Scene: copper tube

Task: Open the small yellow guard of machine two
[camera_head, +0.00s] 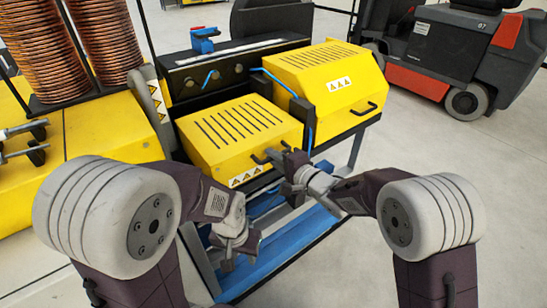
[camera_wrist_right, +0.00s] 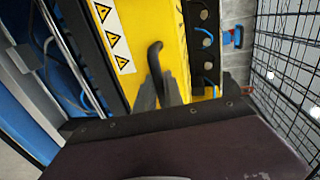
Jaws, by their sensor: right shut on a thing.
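The small yellow guard (camera_head: 240,131) of the machine is a slotted box lid with warning labels on its front edge, and it looks down. Its dark handle (camera_head: 262,157) sits at the front right. My right gripper (camera_head: 288,160) is at this handle. In the right wrist view my right gripper (camera_wrist_right: 160,92) is shut on the handle (camera_wrist_right: 155,58), whose bent end sticks out past the fingers. My left gripper (camera_head: 240,253) hangs low in front of the machine, away from the guard, with its fingers apart and empty.
A larger yellow guard (camera_head: 325,75) with its own handle stands behind and to the right. Copper coils (camera_head: 100,40) stand at the left on a yellow machine. A blue frame (camera_head: 280,255) lies below my grippers. A red and black forklift (camera_head: 455,50) is at the back right.

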